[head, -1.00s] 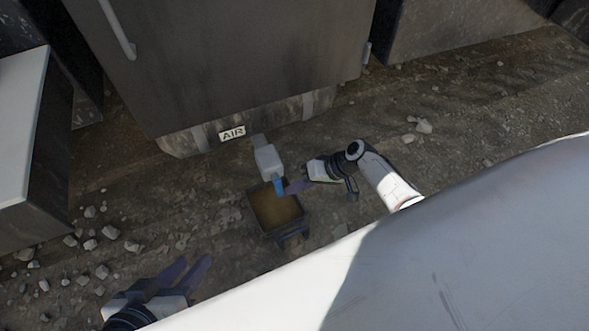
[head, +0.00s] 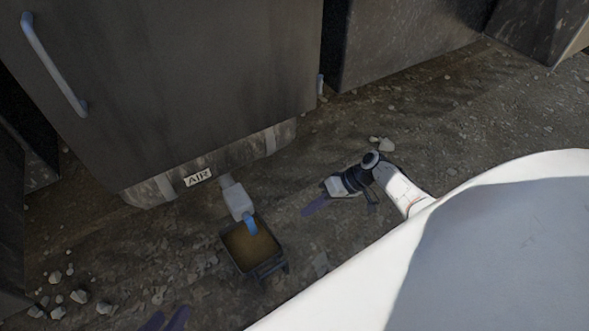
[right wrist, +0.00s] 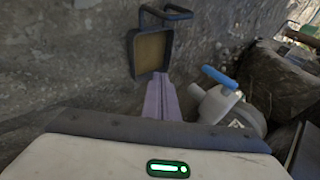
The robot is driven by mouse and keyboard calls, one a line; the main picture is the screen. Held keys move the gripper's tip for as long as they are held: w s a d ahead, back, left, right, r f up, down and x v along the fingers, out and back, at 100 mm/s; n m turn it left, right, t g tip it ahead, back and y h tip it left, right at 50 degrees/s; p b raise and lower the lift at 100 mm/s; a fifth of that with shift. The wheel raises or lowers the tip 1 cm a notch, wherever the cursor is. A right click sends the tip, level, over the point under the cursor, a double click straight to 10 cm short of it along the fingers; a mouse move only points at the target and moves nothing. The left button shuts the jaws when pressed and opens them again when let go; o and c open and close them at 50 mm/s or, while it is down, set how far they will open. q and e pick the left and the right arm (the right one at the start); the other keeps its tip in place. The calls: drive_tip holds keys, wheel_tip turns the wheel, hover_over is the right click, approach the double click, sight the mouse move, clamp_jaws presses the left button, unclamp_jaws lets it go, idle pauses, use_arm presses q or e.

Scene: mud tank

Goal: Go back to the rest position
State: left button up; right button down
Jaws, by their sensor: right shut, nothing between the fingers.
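My right gripper (head: 315,206) is shut and empty, to the right of the blue-handled valve in the head view. Its purple fingers also show together in the right wrist view (right wrist: 161,97). My left gripper (head: 165,319) shows only as two purple fingertips at the bottom edge of the head view; they stand apart, with nothing seen between them. The rest of the left gripper is out of frame.
A pale valve with a blue handle (head: 249,223) juts from the tank's base, beside the AIR label (head: 198,177). A dark-rimmed bin (head: 265,266) with brown contents stands below it. The big dark tank (head: 190,80) fills the upper left. Stones (head: 80,296) lie lower left.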

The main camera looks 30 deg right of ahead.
drive_tip(key=shift+s+d, duration=0.15)
drive_tip(key=shift+d, duration=0.3)
